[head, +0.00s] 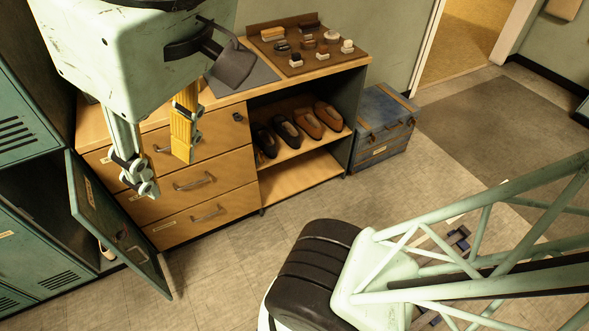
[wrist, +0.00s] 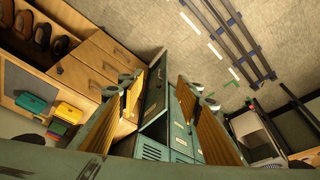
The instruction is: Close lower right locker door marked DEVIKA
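The lower locker door (head: 112,222) is green and swung open at the left of the head view. Its label is too small to read. A light shoe (head: 106,250) shows inside the open locker. My gripper (head: 162,170) has its fingers spread and nothing between them. In the head view it hangs above and right of the door's top edge, in front of the drawers. In the wrist view the open door (wrist: 153,92) shows between the fingers of my gripper (wrist: 158,82), farther off. No contact with the door is visible.
A wooden drawer cabinet (head: 196,184) stands right beside the open door, with shoes on its shelf. A tray (head: 315,65) of small items lies on top. A blue trunk (head: 381,128) stands to its right. The floor (head: 225,265) in front is clear.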

